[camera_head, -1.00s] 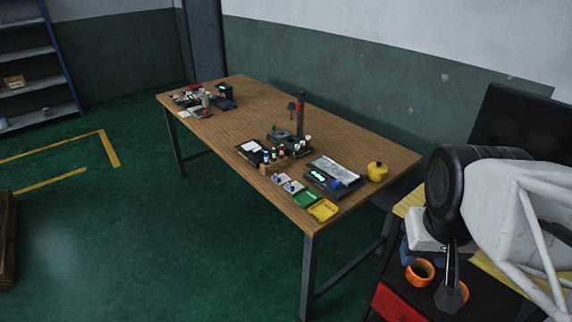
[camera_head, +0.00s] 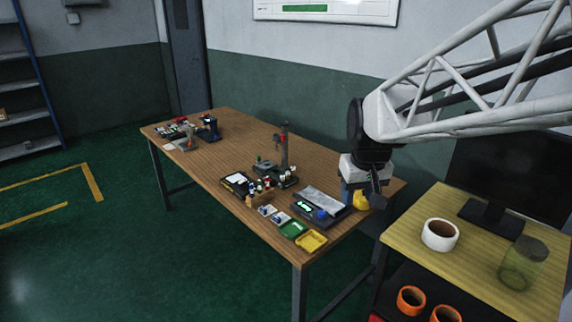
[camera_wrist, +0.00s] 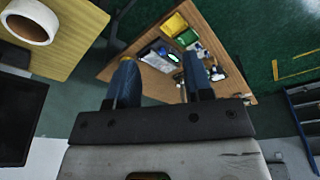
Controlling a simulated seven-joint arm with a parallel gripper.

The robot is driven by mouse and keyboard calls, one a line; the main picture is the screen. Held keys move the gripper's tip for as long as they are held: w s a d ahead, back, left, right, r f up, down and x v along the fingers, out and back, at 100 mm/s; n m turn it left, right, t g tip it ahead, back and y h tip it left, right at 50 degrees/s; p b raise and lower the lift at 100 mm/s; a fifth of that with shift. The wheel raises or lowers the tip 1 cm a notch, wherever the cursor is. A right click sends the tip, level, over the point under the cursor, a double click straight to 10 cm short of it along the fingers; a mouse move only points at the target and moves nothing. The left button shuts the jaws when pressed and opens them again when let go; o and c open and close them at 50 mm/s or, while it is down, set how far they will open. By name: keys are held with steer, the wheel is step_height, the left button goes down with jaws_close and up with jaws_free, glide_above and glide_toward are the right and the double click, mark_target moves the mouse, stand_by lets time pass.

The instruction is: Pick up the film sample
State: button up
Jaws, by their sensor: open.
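I cannot clearly make out the film sample. A pale grey sheet (camera_head: 322,197), which may be it, lies on a dark flat device (camera_head: 308,213) with green lit digits, near the right end of the wooden table (camera_head: 245,148). My gripper (camera_wrist: 160,62) is open and empty, with blue fingers apart in the wrist view. In the head view my gripper (camera_head: 361,200) hangs at the table's right end, to the right of the sheet and apart from it. It partly covers a yellow round object (camera_head: 361,201).
Green (camera_head: 293,229) and yellow (camera_head: 311,241) trays lie at the table's front edge. A stand with a post (camera_head: 284,155) and small bottles (camera_head: 262,184) are left of the device. A side table (camera_head: 480,232) holds a white roll (camera_head: 440,235), a jar (camera_head: 523,262) and a monitor (camera_head: 515,180).

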steer(key=w+a+f+n, duration=0.25)
steer(key=w+a, duration=0.25)
steer(key=w, duration=0.8)
steer(key=n+g, duration=0.1)
steer(key=n, duration=0.2)
glide_toward(263, 208)
steer(key=shift+d+f+y, duration=0.4)
steer(key=shift+d+f, duration=0.05)
steer(key=shift+d, duration=0.05)
steer(key=shift+w+a+f+n, duration=0.25)
steer(key=shift+a+f, duration=0.05)
steer(key=shift+f, duration=0.1)
steer(key=shift+w+a+f, duration=0.1)
steer(key=shift+w+f, duration=0.05)
steer(key=shift+f, duration=1.1)
